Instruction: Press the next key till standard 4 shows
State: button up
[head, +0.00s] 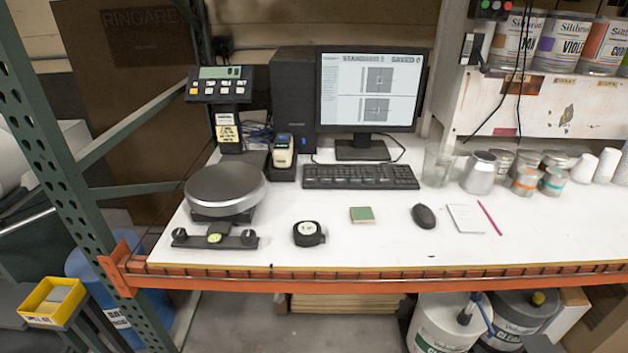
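The monitor (367,92) at the back of the bench is lit. Its screen shows a header that seems to read "STANDARD" with a number that may be 2, and two grey square patches below. The black keyboard (360,176) lies in front of it; its key labels are too small to read. A scale's key panel (219,84) stands on a post at the left, with a small greenish display and several white and orange keys. I cannot tell which key is marked next. My gripper is not in view.
The scale's round pan (226,188) sits at the left. A handheld device (283,152) stands in its dock. A tape measure (308,234), green pad (362,215), mouse (424,216), notepad (465,219) and pencil (489,218) lie forward. A glass (437,165) and cans stand right of the keyboard.

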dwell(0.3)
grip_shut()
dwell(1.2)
